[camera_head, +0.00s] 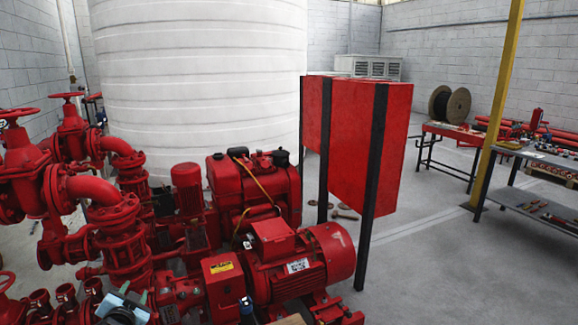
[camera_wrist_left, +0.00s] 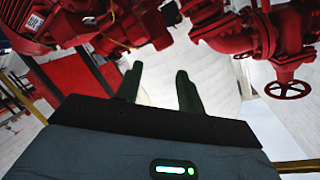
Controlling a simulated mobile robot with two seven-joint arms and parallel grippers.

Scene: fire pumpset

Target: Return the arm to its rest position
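My left gripper shows in the left wrist view (camera_wrist_left: 159,70), with its two dark fingers apart. Only the white tank shows behind the gap, and nothing is held between the fingers. In the head view, part of my left arm's grey-blue end (camera_head: 122,305) shows at the bottom left, in front of the red pump set (camera_head: 190,265). Its fingertips are hard to make out there. I cannot make out my right gripper in either view.
Red valves and pipes (camera_head: 105,205) crowd the left. A large white tank (camera_head: 200,75) stands behind. A red cabinet on black posts (camera_head: 350,145) stands right of the pumps.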

